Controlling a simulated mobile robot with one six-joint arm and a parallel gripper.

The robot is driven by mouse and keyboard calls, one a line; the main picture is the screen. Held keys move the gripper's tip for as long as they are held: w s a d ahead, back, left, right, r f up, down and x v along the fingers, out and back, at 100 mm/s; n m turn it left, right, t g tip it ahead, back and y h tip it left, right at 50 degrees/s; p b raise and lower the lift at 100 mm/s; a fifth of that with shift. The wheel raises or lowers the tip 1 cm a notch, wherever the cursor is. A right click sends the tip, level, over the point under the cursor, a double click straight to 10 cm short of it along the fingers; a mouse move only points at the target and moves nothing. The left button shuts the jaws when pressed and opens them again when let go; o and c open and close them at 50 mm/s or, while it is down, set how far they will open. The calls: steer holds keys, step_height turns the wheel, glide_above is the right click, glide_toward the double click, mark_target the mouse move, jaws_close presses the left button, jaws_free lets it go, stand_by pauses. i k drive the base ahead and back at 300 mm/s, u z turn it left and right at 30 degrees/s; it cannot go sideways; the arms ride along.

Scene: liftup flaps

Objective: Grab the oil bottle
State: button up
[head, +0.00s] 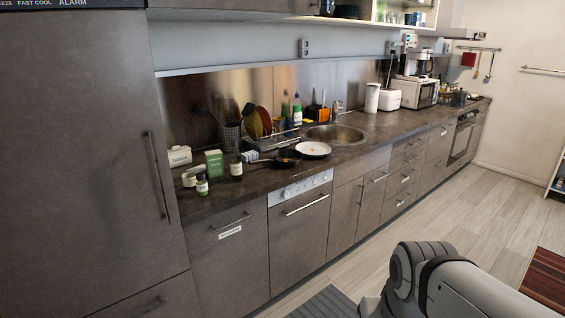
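Several bottles stand on the dark counter (345,150). A small bottle with a pale label (202,185) stands near the counter's front edge at the left. A dark green bottle with a light label (236,166) stands just right of it. A green and blue bottle (297,111) stands at the back by the dish rack. The labels are too small to read, so I cannot tell which one is the oil bottle. My gripper is not in view; only a grey link of my arm shows at the lower right, well away from the counter.
A green box (214,162), a white container (180,156), a dark pan (287,158) and a white plate (313,150) crowd the bottles. A tall cabinet (80,150) borders the counter at left. The wooden floor (480,215) in front is mostly clear.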

mark_target(235, 164)
steer(key=z, duration=1.1)
steer(key=i, duration=2.25)
steer(key=u, duration=2.6)
steer(key=i, duration=1)
steer(key=z, duration=0.05)
